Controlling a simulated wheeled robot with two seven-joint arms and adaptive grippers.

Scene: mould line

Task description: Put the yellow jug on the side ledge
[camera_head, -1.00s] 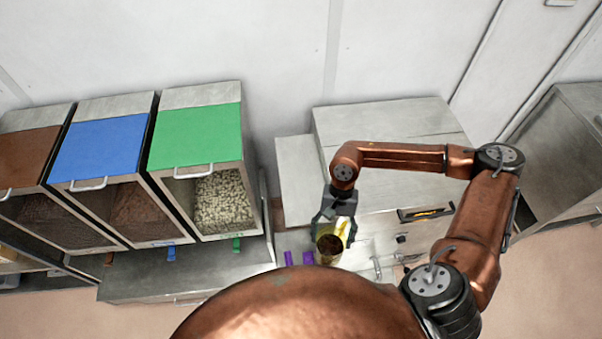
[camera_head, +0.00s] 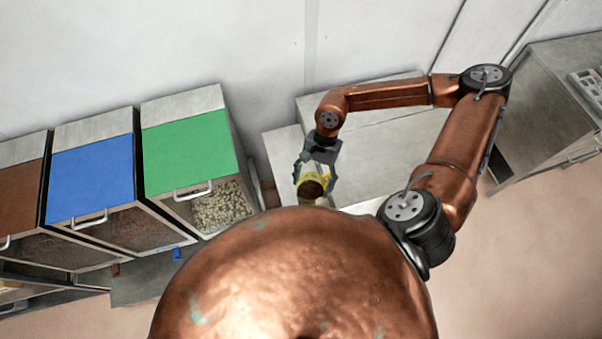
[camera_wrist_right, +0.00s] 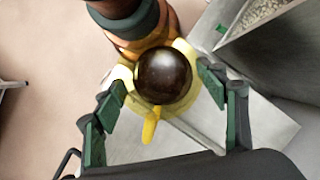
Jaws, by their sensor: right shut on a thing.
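The yellow jug (camera_head: 311,187) is in my right gripper (camera_head: 316,170), in front of the grey metal cabinet. Its round mouth faces the head camera and looks dark brown inside. In the right wrist view the jug (camera_wrist_right: 178,103) sits between the green-padded fingers of the right gripper (camera_wrist_right: 163,108), with its yellow handle towards the camera. The side ledge (camera_head: 284,150) appears to be the lower grey surface at the cabinet's left side; the gripper and jug are at its right front in the head view. My left gripper is out of view.
Bins with brown, blue (camera_head: 92,172) and green (camera_head: 190,147) lids stand left of the ledge. The green-lidded bin holds pale pellets (camera_head: 222,204). The taller cabinet top (camera_head: 385,150) lies right of the ledge. Another metal unit (camera_head: 550,95) stands far right.

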